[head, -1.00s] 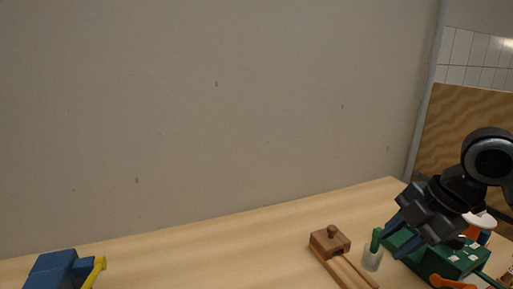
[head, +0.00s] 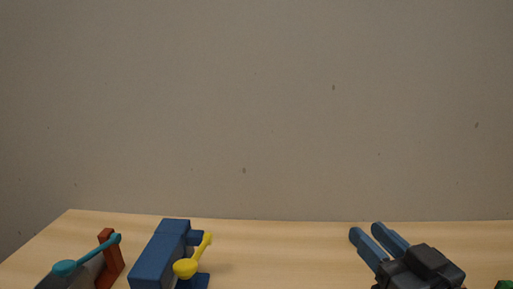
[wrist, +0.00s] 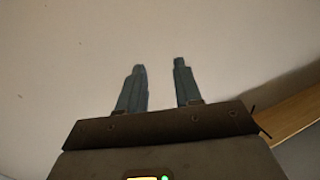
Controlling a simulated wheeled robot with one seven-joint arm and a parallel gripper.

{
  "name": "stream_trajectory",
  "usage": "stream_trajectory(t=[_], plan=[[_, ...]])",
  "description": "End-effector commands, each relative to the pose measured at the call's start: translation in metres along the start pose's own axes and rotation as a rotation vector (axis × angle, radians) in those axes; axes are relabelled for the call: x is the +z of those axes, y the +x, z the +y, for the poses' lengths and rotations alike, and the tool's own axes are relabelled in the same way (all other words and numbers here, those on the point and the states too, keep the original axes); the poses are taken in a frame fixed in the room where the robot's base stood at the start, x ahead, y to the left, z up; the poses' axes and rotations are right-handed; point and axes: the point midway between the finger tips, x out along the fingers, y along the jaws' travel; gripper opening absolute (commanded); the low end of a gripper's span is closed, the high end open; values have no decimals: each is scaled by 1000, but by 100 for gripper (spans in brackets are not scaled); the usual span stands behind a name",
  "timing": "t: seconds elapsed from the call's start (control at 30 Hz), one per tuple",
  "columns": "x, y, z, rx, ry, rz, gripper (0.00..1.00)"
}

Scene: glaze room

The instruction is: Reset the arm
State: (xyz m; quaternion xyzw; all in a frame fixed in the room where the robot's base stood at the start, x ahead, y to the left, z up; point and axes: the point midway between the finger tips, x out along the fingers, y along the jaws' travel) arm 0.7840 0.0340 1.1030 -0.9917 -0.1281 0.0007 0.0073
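My gripper (head: 366,234) is at the lower right of the head view, over the wooden table (head: 275,245). Its two blue-grey fingers point up and to the left. In the wrist view my gripper (wrist: 159,64) shows two fingers apart with nothing between them, facing the plain wall. It touches nothing that I can see. The rest of my arm is out of the head view.
On the table's left stand a blue block-like device (head: 160,255) with a yellow lever (head: 187,267) and a grey and red-brown device (head: 108,262) with a teal lever (head: 70,267). A green thing (head: 503,285) shows at the lower right edge. The table's middle is clear.

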Motion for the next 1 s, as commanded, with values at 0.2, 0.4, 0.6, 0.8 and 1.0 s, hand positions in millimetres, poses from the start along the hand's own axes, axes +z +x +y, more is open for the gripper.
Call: stream_trajectory(t=[0.2, 0.4, 0.6, 0.8, 1.0], plan=[[52, -44, -27, 138, 189, -24, 34], [99, -105, -46, 255, 272, -81, 34], [134, -180, -60, 333, 272, -151, 34], [149, -256, -65, 354, 204, -213, 34], [144, -323, -62, 313, 96, -255, 34]])
